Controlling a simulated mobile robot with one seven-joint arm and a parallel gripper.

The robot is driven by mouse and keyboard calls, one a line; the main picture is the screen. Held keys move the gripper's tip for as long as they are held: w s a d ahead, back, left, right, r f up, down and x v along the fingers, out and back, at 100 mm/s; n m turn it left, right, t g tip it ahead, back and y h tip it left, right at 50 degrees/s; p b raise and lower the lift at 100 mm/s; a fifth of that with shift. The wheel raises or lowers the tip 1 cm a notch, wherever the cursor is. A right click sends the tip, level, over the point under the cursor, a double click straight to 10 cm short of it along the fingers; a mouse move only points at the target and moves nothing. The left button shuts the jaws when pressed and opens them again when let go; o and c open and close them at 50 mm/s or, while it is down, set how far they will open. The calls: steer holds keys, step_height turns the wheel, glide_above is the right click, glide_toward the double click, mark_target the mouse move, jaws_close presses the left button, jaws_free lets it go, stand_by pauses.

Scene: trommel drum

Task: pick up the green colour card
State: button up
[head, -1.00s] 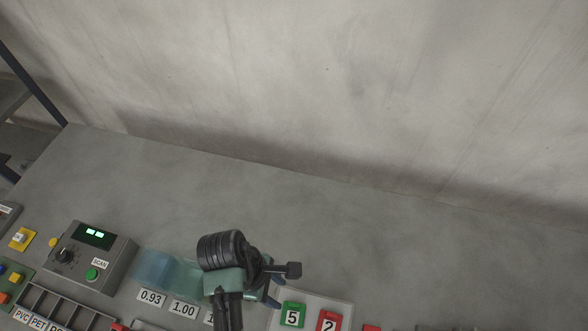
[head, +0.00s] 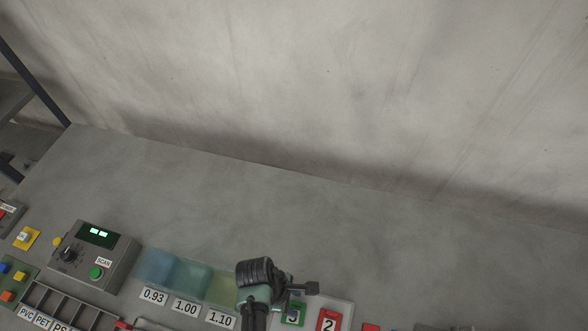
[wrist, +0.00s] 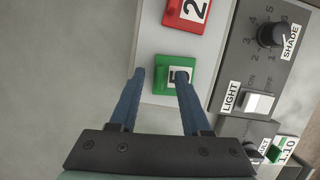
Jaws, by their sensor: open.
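The green colour card (wrist: 171,84) bears a white label with a number and lies on a pale tray (wrist: 150,42) in the wrist view. In the head view the green card (head: 301,313) is partly covered by my arm. My gripper (wrist: 160,73) is open, its two blue fingers pointing at the card. The right fingertip overlaps the card and its label in the picture, and the left fingertip shows just left of the card. I cannot tell the height of the fingers above it. The red card marked 2 (wrist: 187,13) lies beyond the green one on the same tray.
A grey box with a SHADE knob and LIGHT switch (wrist: 258,103) stands right of the tray in the wrist view. In the head view, tinted bins labelled 0.93, 1.00 and 1.10 (head: 187,279) and a SCAN box (head: 93,258) stand left. The bench behind is clear.

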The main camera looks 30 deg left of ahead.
steer(key=shift+c, duration=0.3)
jaws_close()
